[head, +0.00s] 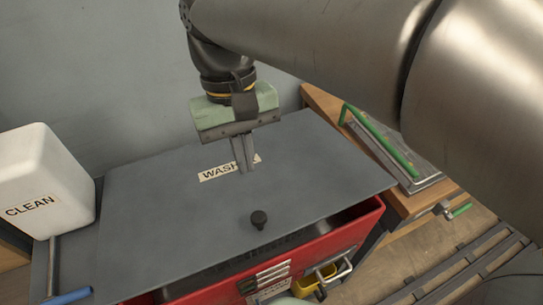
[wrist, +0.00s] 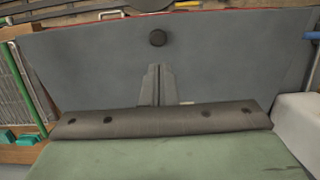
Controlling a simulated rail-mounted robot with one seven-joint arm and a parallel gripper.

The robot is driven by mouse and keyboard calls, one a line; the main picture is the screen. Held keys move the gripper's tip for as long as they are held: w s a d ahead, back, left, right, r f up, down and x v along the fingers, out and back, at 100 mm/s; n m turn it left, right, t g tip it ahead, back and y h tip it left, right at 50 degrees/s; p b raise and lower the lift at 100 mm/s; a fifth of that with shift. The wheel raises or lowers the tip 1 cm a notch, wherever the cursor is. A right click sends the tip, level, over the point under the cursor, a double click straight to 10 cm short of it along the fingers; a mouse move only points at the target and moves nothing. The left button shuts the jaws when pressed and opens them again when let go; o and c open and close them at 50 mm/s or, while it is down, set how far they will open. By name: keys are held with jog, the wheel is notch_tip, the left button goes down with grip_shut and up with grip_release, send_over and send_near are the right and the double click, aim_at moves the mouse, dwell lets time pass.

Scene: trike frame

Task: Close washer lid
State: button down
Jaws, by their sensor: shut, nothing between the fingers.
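The washer lid (head: 180,215) is a large flat grey panel with a black knob (head: 259,219) near its front edge and a label reading "WASH…" (head: 215,173), partly hidden by my fingers. It lies over the red washer body (head: 365,222); a dark gap shows between the lid's front edge and the red rim, widest at the right. My gripper (head: 244,168) is shut and empty, pointing down over the lid behind the knob. Whether the fingertips touch the lid cannot be told. The wrist view shows the fingers (wrist: 158,70), the lid (wrist: 90,65) and the knob (wrist: 157,38).
A white container marked "CLEAN" (head: 45,180) stands left of the lid. A blue-handled tool (head: 68,297) is at the front left. A yellow item (head: 318,278) is at the washer's front.

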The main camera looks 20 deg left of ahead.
aim_at(255, 217)
jog(key=x, duration=1.1)
jog(key=shift+f, duration=0.15)
jog(key=shift+f, duration=0.1)
